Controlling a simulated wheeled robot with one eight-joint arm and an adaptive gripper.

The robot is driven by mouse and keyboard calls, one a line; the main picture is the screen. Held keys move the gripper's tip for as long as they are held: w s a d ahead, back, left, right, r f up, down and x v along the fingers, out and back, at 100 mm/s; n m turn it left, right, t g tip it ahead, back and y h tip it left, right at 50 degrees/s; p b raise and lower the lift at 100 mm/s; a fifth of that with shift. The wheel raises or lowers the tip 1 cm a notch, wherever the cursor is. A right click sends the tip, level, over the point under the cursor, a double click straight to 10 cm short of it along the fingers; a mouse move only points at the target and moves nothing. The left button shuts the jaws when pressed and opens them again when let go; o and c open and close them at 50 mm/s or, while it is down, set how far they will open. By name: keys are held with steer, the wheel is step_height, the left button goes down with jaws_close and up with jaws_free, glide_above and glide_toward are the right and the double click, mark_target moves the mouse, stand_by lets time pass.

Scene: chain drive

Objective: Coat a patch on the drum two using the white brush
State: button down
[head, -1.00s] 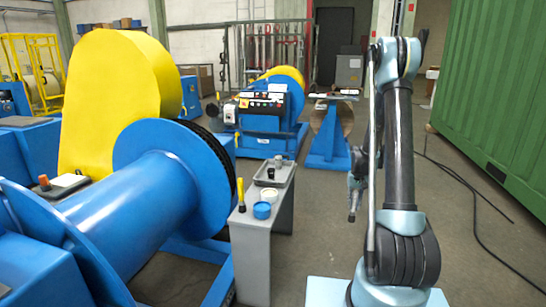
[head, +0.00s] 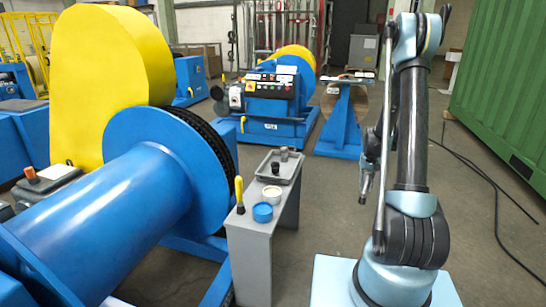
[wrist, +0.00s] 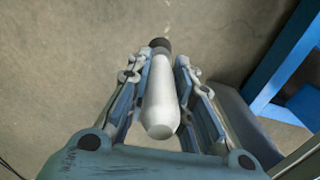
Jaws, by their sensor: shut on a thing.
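My gripper (wrist: 160,100) is shut on the white brush (wrist: 162,98), seen from its rounded white handle end, with a dark collar at the far end. Its bristles cannot be made out clearly. In the head view my gripper (head: 365,185) hangs at the right, above open floor and apart from the drums. A large blue drum (head: 105,215) with round flanges lies at the left; no number shows on it, so I cannot tell whether it is drum two. A blue tub (head: 263,212) and a white-topped tub (head: 272,194) stand on the grey stand (head: 252,260).
A yellow-handled tool (head: 239,192) stands upright on the grey stand, near a grey tray (head: 290,165) with small items. A yellow guard (head: 100,80) rises behind the drum. A blue machine (head: 275,100) stands behind. Black cables cross the floor at right.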

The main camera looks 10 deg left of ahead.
steer(key=shift+a, duration=0.1)
steer(key=s+a+r+m, duration=0.2)
steer(key=a+r+m, duration=0.2)
steer(key=a, duration=0.7)
steer(key=s+a+r+m, duration=0.25)
steer(key=a+r, duration=0.25)
steer(key=a, duration=0.6)
steer(key=s+a+r+m, duration=0.45)
steer(key=s+a, duration=0.25)
steer(key=a, duration=0.2)
steer(key=s+a+r+m, duration=0.4)
steer(key=s+a+r, duration=0.15)
steer(key=a, duration=0.45)
steer(key=shift+s+f, duration=0.15)
steer(key=shift+f, duration=1.35)
steer(key=shift+s+f, duration=0.1)
steer(key=shift+f, duration=1.35)
steer(key=shift+d+f, duration=0.1)
steer(key=shift+f, duration=0.4)
step_height(320, 180, up, 7)
